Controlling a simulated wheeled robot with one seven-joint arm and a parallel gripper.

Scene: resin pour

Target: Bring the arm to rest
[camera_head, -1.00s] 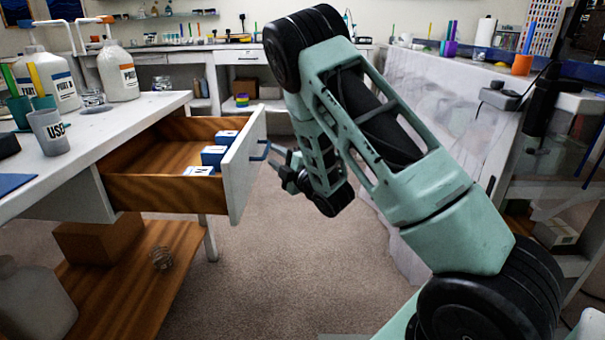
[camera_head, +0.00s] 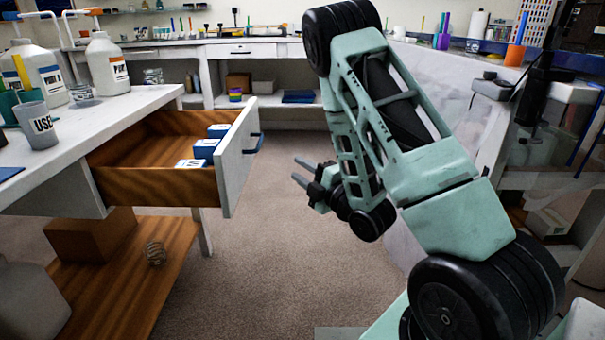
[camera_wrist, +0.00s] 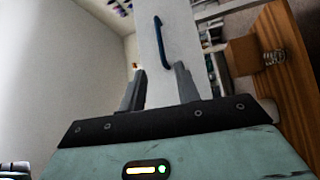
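My gripper (camera_head: 300,171) is at the end of my folded green arm, in the middle of the head view. It points left toward the open drawer, with clear air between them. Its two fingers are apart with nothing between them; the wrist view also shows the open gripper (camera_wrist: 160,84). The wooden drawer (camera_head: 140,186) stands pulled out of the white workbench (camera_head: 135,112). Its white front (camera_head: 240,160) has a blue handle (camera_head: 255,143), and this handle also shows beyond the fingertips in the wrist view (camera_wrist: 160,38).
Blue-and-white boxes (camera_head: 204,150) lie in the drawer. Pump bottles (camera_head: 106,64) and a grey cup (camera_head: 37,125) stand on the workbench. A wooden lower shelf (camera_head: 130,265) holds a cardboard box (camera_head: 90,235). A covered pale surface is right of my arm. The carpet (camera_head: 270,270) is clear.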

